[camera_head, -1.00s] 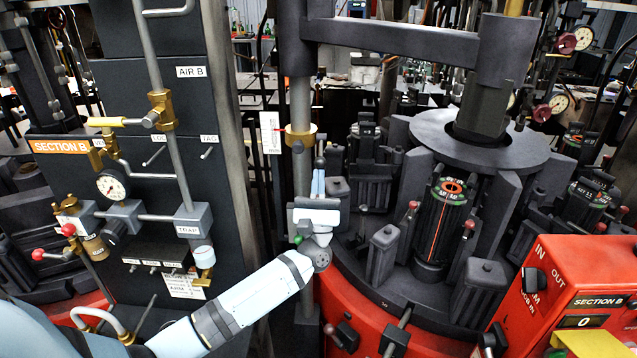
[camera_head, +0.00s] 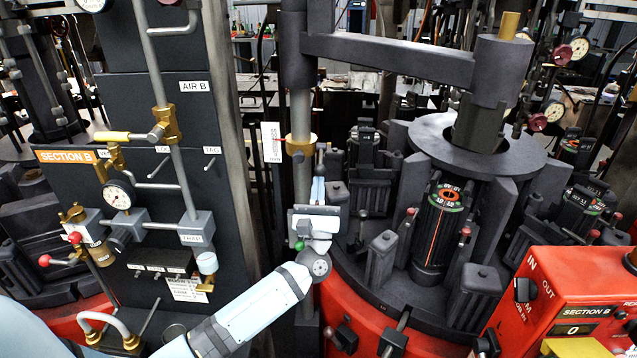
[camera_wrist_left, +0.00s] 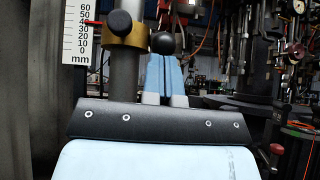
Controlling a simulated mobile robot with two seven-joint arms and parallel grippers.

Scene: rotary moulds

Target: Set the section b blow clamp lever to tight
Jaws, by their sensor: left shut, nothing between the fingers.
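A brass clamp collar (camera_head: 300,146) sits around a grey vertical post to the right of the Section B panel. In the left wrist view the collar (camera_wrist_left: 127,38) has a black knob on its front. A black ball (camera_wrist_left: 162,42), apparently the lever's end, shows to the right of the collar. My left gripper (camera_head: 319,178) is upright just right of the post and below the collar's height. Its blue fingers (camera_wrist_left: 163,72) are shut and empty, with tips just below the ball in the picture. I cannot tell whether they touch it. My right gripper is not in view.
A white millimetre scale (camera_head: 272,143) hangs left of the post. The Section B panel (camera_head: 130,255) with gauge, valves and pipes stands left. The dark rotary mould (camera_head: 437,225) stands right, beneath an overhead arm. A red console (camera_head: 570,285) is at lower right.

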